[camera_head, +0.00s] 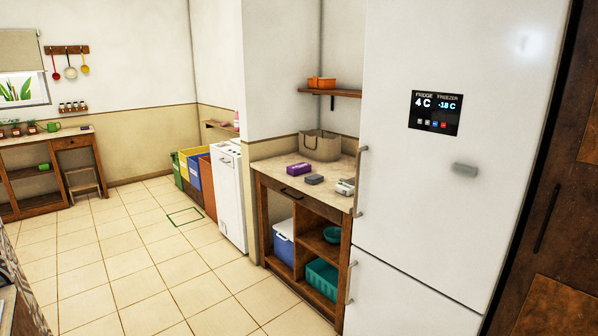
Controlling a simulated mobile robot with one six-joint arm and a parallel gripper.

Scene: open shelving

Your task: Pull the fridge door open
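A tall white fridge (420,180) stands at the right in the head view. Its large upper door carries a black display panel (436,113) reading fridge 4 C and freezer -18 C. A vertical metal handle (360,181) runs along the left edge of the upper door. A second handle (351,282) is on the lower door (395,300). Both doors look shut, with a thin seam between them. A small grey piece (465,169) sits on the upper door's front. My gripper is not in view.
A wooden counter (265,172) with a bag and small boxes stands directly left of the fridge, near the handle. A brown wooden door (560,230) is at the right. The tiled floor (150,265) is clear at centre left. Colored bins and a white appliance (229,190) stand farther back.

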